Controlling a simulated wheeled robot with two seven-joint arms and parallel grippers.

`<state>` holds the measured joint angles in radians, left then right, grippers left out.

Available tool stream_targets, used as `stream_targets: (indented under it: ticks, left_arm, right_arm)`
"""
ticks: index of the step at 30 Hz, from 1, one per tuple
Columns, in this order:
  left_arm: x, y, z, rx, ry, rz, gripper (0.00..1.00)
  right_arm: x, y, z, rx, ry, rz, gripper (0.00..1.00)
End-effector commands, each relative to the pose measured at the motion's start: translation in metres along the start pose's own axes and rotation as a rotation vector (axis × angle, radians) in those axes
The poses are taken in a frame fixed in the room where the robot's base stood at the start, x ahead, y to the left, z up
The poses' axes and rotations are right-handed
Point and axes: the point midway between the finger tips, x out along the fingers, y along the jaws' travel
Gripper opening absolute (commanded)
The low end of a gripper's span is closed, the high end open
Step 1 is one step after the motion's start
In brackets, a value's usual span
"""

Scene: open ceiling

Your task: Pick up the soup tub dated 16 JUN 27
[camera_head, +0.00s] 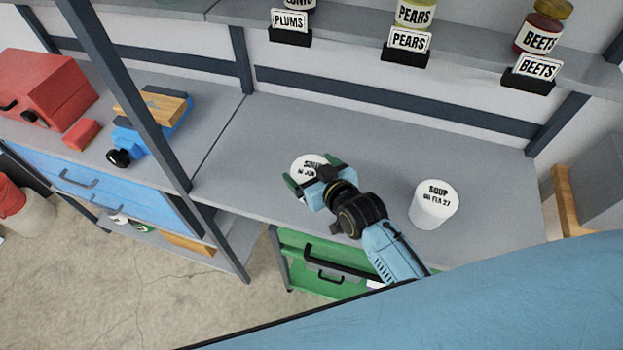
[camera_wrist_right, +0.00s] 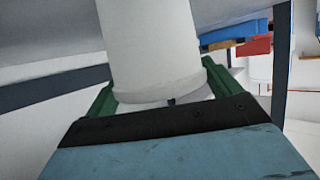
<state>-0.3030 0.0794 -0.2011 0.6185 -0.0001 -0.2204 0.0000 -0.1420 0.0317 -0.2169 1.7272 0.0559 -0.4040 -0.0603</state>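A white soup tub (camera_head: 306,160) stands at the middle of the grey bench. Its lid reads "SOUP" and a partly hidden date that looks like "16 JUN". My right gripper (camera_head: 314,176) has its green fingers on either side of this tub. In the right wrist view, the tub (camera_wrist_right: 150,50) fills most of the space between the fingers (camera_wrist_right: 160,80); whether both press on it is unclear. A second white soup tub (camera_head: 433,208), marked "SOUP" with a date like "08 FEB 27", stands apart to the right. My left gripper is not in view.
The grey bench (camera_head: 260,130) is clear behind the tubs. A shelf above holds jars with label stands such as PEARS (camera_head: 408,40) and BEETS (camera_head: 533,70). A dark upright post (camera_head: 130,80) rises left. A green drawer unit (camera_head: 305,258) stands below.

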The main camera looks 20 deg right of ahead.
Motion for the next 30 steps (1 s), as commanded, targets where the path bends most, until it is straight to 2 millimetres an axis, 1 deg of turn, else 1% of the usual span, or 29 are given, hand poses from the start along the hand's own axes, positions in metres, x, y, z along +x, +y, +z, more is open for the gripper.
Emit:
stream_targets:
  ticks: [1,9,16,18,20,27,30]
  left_arm:
    - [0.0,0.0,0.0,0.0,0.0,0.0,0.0]
    - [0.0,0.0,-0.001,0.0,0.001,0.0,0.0]
    - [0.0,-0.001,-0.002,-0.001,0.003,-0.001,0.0]
    - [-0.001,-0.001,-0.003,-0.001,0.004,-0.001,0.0]
    - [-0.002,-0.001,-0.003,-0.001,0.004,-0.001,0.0]
    - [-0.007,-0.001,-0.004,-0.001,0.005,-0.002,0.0]
    - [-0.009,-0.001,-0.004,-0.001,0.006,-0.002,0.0]
  right_arm:
    - [0.0,0.0,0.0,0.0,0.0,0.0,0.83]
    - [0.0,0.0,0.0,0.0,0.0,0.0,0.49]
    - [-0.001,0.0,-0.003,0.0,0.005,0.0,0.49]
    - [-0.002,0.0,-0.008,0.0,0.006,0.0,0.49]
    - [-0.005,0.0,-0.015,0.0,0.008,0.0,0.49]
    - [-0.023,0.0,-0.059,-0.001,0.009,0.0,0.49]
    - [-0.03,0.0,-0.075,-0.001,0.009,0.001,0.49]
